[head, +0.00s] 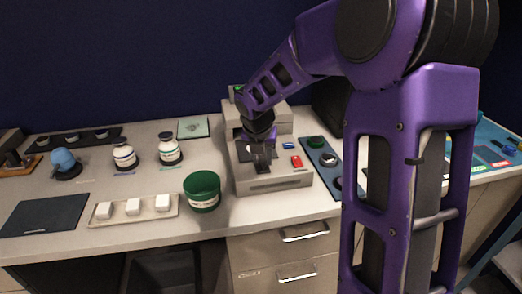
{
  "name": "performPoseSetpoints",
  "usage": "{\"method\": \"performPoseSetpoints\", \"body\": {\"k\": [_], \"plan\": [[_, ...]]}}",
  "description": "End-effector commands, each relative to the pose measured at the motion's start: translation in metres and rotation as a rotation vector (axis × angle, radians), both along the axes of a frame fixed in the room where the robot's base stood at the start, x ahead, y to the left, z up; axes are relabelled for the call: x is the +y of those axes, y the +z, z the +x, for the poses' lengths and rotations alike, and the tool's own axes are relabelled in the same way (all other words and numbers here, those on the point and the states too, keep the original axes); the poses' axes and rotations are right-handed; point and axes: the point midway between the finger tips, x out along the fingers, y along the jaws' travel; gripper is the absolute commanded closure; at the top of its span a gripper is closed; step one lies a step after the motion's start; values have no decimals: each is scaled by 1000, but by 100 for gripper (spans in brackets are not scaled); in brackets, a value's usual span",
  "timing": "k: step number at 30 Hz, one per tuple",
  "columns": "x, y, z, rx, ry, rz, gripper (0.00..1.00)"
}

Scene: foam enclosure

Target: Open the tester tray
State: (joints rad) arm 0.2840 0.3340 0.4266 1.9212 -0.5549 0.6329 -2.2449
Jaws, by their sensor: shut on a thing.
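The grey tester (245,180) stands on the counter in the middle of the head view. It has a raised rear block, a lower front deck and a slot-like recess in its front face. My gripper (261,166) points down over the left part of the deck. It is shut on a small dark part there, which its fingers largely hide. I cannot tell where the tray's edges are or how far it stands out. A red button (296,161) and a small blue piece (288,146) are on the deck right of my gripper.
A green tub (202,190) stands close left of the tester. A pale tray (159,211) with white blocks, a dark mat (44,215) and two white jars lie further left. A blue-grey strip (320,165) lies to the right, partly behind my arm.

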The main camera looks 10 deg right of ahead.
Motion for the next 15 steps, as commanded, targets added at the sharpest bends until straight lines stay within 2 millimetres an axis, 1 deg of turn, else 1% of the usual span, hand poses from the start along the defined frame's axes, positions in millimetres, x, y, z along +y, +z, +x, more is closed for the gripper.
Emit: {"method": "performPoseSetpoints", "body": {"k": [9, 10, 14, 15], "plan": [[0, 1, 0, -3, 0, 0, 100], [0, 1, 0, -3, 0, 0, 61], [0, 1, 0, -2, 0, 0, 37], [0, 1, 0, -2, 1, 0, 36]]}}
